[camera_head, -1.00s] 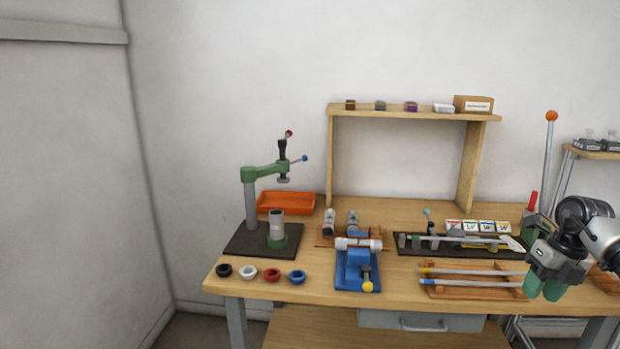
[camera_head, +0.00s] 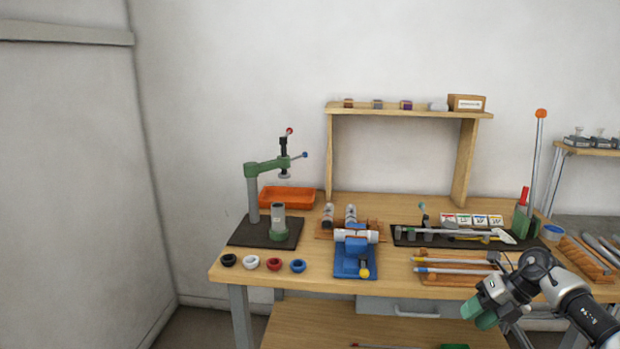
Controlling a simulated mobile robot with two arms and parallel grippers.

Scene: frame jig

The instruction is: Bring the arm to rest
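My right gripper (camera_head: 480,312) shows at the lower right in the head view, its arm coming in from the right edge. Its green fingertips point down and left, in front of the table's front edge near the wooden rod rack (camera_head: 440,280). The fingertips are close together in the picture, and I cannot make out a gap or whether anything is between them. My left gripper and arm are not in view.
The wooden workbench (camera_head: 400,205) carries a green press (camera_head: 252,195), several coloured rings, a blue vise (camera_head: 354,265) with a white tube, an orange tray (camera_head: 287,197) and a dark tool mat (camera_head: 400,238). A drawer (camera_head: 410,306) hangs below. Open space lies left of the bench.

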